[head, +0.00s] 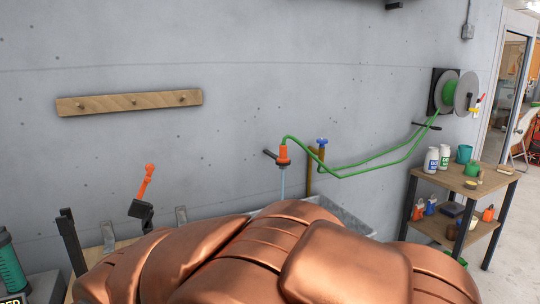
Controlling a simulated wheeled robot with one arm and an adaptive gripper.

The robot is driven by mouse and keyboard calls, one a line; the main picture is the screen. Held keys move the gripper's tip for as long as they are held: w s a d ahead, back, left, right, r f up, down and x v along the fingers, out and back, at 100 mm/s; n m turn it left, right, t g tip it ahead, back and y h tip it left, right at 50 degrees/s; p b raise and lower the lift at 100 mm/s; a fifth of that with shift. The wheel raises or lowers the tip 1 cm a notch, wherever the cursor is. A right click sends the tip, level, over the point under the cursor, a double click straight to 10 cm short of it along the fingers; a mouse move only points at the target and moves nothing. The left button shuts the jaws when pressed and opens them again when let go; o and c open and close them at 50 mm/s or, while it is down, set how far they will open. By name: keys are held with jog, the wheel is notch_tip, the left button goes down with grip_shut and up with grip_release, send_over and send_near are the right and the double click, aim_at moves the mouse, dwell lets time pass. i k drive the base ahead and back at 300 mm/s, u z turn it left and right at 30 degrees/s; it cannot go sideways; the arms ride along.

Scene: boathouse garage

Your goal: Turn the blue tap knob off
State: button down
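The blue tap knob (322,141) sits on top of a brass tap (310,170) in front of the grey wall, right of centre in the head view. The green hose (365,163) runs from the tap area to an orange nozzle (283,154) on its left. A pale stream like water (282,183) falls from the nozzle towards a grey basin (345,215). Copper-coloured parts close to the camera, likely my own, hide most of the basin. My gripper is not in view, and nothing is seen touching the knob.
A hose reel (456,92) hangs on the wall at right. Below it, a shelf unit (495,178) holds bottles and cups. A wooden peg rail (130,103) is on the wall at left. An orange-handled black tool (146,190) stands at lower left. The wall around the knob looks clear.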

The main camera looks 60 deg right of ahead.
aim_at(322, 141)
jog(key=z, duration=3.85)
jog(key=i, duration=3.4)
jog(key=u, duration=1.3)
